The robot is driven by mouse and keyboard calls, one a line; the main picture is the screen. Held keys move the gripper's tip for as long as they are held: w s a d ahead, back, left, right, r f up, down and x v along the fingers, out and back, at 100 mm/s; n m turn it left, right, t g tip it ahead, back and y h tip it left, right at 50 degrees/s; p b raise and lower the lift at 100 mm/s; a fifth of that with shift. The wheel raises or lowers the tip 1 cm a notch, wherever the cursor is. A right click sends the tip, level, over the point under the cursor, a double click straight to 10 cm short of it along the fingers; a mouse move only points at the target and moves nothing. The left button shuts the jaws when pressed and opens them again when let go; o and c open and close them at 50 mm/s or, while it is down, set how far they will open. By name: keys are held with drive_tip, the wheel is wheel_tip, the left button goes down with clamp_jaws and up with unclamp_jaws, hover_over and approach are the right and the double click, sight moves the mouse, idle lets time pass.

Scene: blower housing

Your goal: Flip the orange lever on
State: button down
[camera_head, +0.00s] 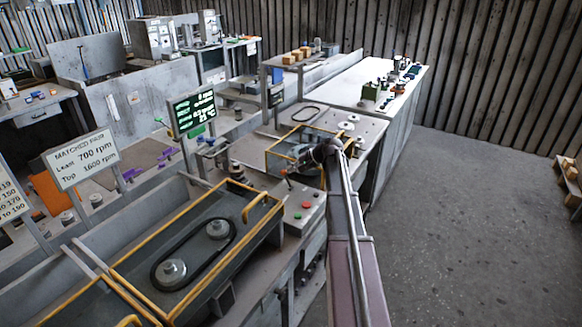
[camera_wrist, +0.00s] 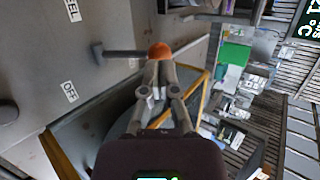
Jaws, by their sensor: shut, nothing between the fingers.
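The orange lever knob (camera_wrist: 161,50) is a round ball on a grey shaft (camera_wrist: 122,53), which runs left to a pivot on a grey panel (camera_wrist: 35,60). An OFF label (camera_wrist: 69,91) is on the panel below the shaft in the wrist view. My gripper (camera_wrist: 159,68) is shut and empty, its fingertips right at the knob's lower edge. I cannot tell whether they touch it. In the head view, the dark end of my arm (camera_head: 323,153) is over the machine bench, and its fingertips are not clear.
A yellow-edged guard frame (camera_wrist: 75,150) lies beneath my gripper in the wrist view. A control box with red and green buttons (camera_head: 300,210) stands nearby. A belt drive tray (camera_head: 190,255) is at front left. Open floor (camera_head: 470,220) lies to the right.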

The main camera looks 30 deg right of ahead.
drive_tip(key=shift+a, duration=0.15)
drive_tip(key=shift+d+r, duration=0.15)
drive_tip(key=shift+d, duration=0.05)
drive_tip(key=shift+s+d+r+p, duration=0.1)
drive_tip(key=shift+d+r+p, duration=0.05)
drive_tip(key=shift+r+p, duration=0.55)
drive_tip(key=w+r+p+v, duration=0.1)
drive_tip(key=r+p+v, duration=0.1)
drive_tip(key=p+v, duration=0.8)
drive_tip(key=v, duration=0.3)
drive_tip(key=shift+a+r, duration=0.2)
idle(0.4)
drive_tip(key=shift+s+f, duration=0.1)
idle(0.5)
